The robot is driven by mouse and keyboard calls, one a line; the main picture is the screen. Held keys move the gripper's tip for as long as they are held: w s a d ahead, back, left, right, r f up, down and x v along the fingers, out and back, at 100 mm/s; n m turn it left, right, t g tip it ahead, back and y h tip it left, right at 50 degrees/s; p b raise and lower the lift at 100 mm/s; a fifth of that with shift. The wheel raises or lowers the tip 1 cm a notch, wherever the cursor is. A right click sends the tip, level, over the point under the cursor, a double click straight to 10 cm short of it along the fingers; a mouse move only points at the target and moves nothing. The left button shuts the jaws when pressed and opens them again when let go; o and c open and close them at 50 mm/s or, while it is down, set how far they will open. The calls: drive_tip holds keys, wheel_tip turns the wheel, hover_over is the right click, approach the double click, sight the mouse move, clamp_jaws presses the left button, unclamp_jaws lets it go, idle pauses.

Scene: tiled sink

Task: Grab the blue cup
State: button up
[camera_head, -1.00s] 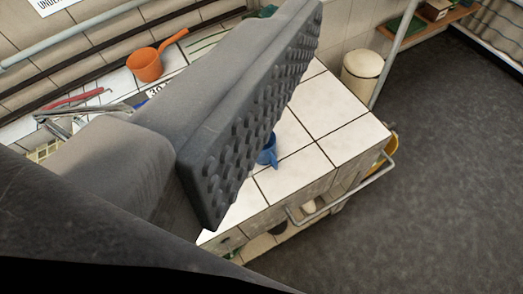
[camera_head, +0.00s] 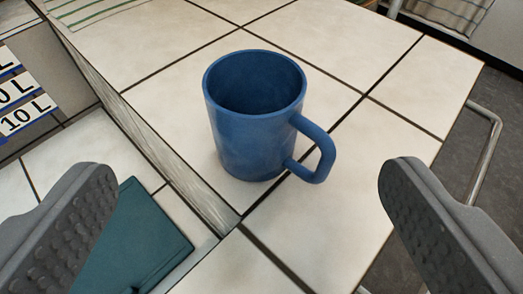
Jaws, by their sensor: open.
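The blue cup (camera_head: 250,140) stands upright on the white tiled counter (camera_head: 330,235), near the inner corner by the sink edge. Its handle points to the lower right, and its open top shows it as dark blue inside. My gripper (camera_head: 245,205) is wide open. One grey studded finger is at the lower left and the other at the lower right. The cup is ahead of the fingers, between them in the picture, and neither finger touches it.
A dark teal flat object (camera_head: 130,245) lies in the sink at the lower left. White signs with "10 L" (camera_head: 28,115) line the sink wall. A striped cloth (camera_head: 85,10) lies at the top left. A metal rail (camera_head: 490,150) runs along the counter's right edge.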

drive_tip(key=b, duration=0.2)
approach(254, 76)
drive_tip(key=shift+w+a, duration=0.15)
drive_tip(key=shift+w, duration=0.25)
drive_tip(key=shift+b+x, duration=0.85)
drive_tip(key=shift+x, duration=1.7)
drive_tip(key=shift+s+f, duration=0.1)
drive_tip(key=shift+f, duration=0.05)
drive_tip(key=c, duration=1.3)
